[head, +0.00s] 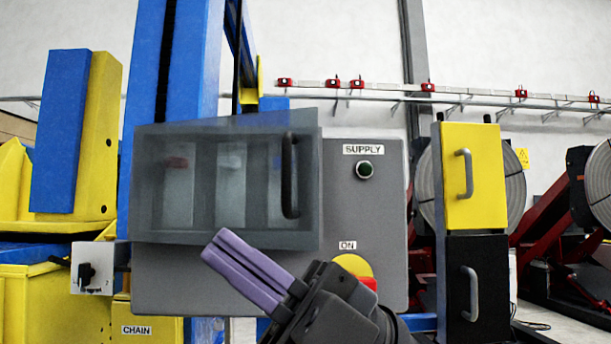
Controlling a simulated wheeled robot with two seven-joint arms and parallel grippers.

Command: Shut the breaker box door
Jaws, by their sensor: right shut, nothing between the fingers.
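The breaker box door (250,150) is a smoky see-through cover on a grey panel (385,220). Its right edge looks taller than its left edge, so it seems to stand slightly ajar, hinged at the left; the exact gap is hard to tell. A dark upright handle (289,178) is near its right edge. Several pale breakers show dimly behind the cover. My right gripper (216,245) has purple fingers, shut and empty, pointing up and left. My left gripper is not in view.
A green SUPPLY button (364,169) is right of the door. A red and yellow ON control (355,266) is partly hidden behind my right gripper. A yellow cabinet door (485,175) stands further right, with a black one (490,270) below. Blue and yellow machinery fills the left.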

